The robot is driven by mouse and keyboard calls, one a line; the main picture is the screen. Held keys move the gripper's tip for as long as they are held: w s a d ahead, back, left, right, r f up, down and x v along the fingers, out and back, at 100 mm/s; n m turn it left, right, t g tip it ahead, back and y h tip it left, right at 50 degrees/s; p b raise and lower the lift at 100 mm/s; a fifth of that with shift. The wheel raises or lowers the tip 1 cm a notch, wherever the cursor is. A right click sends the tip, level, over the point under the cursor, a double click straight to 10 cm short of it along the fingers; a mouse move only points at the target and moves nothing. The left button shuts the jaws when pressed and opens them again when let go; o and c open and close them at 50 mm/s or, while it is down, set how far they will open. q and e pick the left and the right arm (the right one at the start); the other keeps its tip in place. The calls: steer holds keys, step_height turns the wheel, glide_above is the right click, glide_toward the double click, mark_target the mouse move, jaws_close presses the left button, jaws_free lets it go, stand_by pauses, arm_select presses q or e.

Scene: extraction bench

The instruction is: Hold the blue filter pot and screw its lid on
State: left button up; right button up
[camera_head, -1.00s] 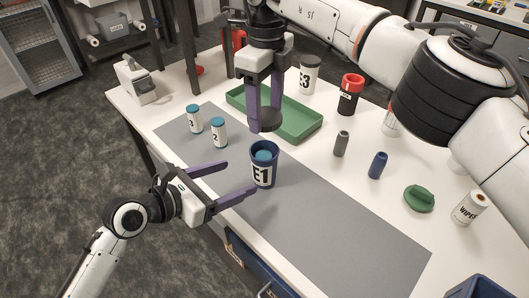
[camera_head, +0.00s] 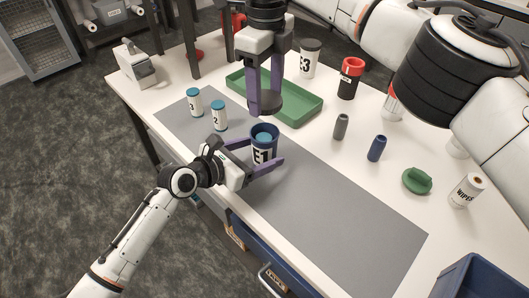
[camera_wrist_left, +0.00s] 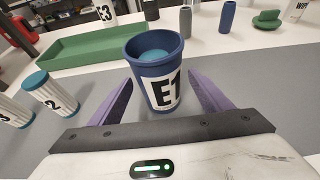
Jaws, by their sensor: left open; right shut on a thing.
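The blue filter pot (camera_head: 263,147), labelled E1, stands upright on the grey mat. Its top is open and a teal-topped thing (camera_head: 264,137) sits inside. My left gripper (camera_head: 262,160) is open, with its purple fingers on either side of the pot; in the left wrist view the pot (camera_wrist_left: 160,75) stands between the spread fingers, and I see no clear grip. My right gripper (camera_head: 264,92) is above and behind the pot, pointing down, shut on a dark round lid (camera_head: 265,103). The lid is held apart from the pot, over the near edge of the green tray.
The green tray (camera_head: 304,110) lies behind the pot. Teal-capped vials 3 (camera_head: 194,103) and 2 (camera_head: 219,117) stand left. Pot E3 (camera_head: 310,60), a red-topped container (camera_head: 350,78), grey (camera_head: 340,127) and blue (camera_head: 376,148) cylinders and a green piece (camera_head: 417,181) stand right. The mat's right part (camera_head: 350,220) is clear.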

arm_select(q)
steer(key=shift+x, duration=1)
steer(key=c, duration=1.6)
arm_select(e)
steer(key=shift+f, duration=2.5)
